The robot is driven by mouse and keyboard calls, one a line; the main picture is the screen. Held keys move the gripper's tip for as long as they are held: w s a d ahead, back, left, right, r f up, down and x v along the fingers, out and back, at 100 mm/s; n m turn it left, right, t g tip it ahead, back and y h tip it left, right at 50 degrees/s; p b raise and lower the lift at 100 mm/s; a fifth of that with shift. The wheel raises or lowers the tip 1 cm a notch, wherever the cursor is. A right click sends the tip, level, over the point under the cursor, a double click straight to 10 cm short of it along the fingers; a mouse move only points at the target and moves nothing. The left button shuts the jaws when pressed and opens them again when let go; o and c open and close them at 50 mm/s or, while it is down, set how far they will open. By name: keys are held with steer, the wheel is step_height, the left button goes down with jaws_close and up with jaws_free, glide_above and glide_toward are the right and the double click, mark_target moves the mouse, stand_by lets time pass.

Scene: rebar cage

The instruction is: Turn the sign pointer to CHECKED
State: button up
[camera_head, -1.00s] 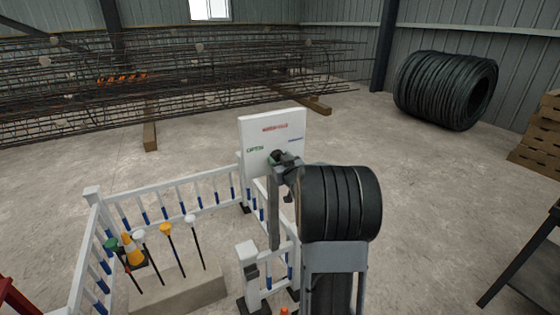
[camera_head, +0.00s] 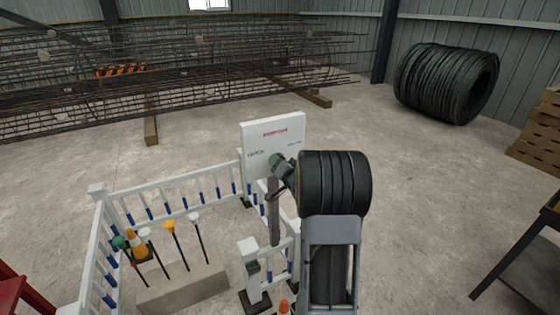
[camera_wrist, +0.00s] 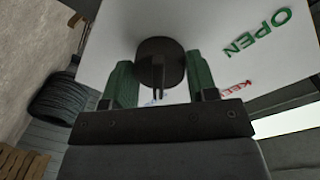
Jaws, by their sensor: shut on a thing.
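The white sign board (camera_head: 283,131) stands upright on a post, with red lettering at the top, green at the left and small bluish lettering at the right. In the wrist view the board (camera_wrist: 215,22) shows a green OPEN at upper right and part of a red word. A dark round knob (camera_wrist: 160,58) on the board sits between my green fingers. My gripper (camera_wrist: 160,82) is shut on this pointer knob; it also shows in front of the board in the head view (camera_head: 280,163). The bluish lettering is unreadable, and I cannot tell which word the pointer faces.
A white railing (camera_head: 180,186) with blue marks surrounds a block (camera_head: 185,288) of capped rods. A small orange cone (camera_head: 284,307) is near my arm. The rebar cage (camera_head: 190,75) lies behind and a black coil (camera_head: 440,82) at back right. Floor between is clear.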

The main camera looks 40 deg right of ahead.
steer(key=shift+m+p, duration=0.35)
steer(key=shift+m, duration=0.25)
steer(key=o, duration=0.9)
steer(key=s, duration=0.4)
steer(key=s+a, duration=0.1)
steer(key=s, duration=0.4)
steer(key=s+a+r, duration=0.1)
steer(key=s, duration=0.3)
steer(key=shift+s+a, duration=0.15)
steer(key=shift+s, duration=0.15)
steer(key=shift+f, duration=0.1)
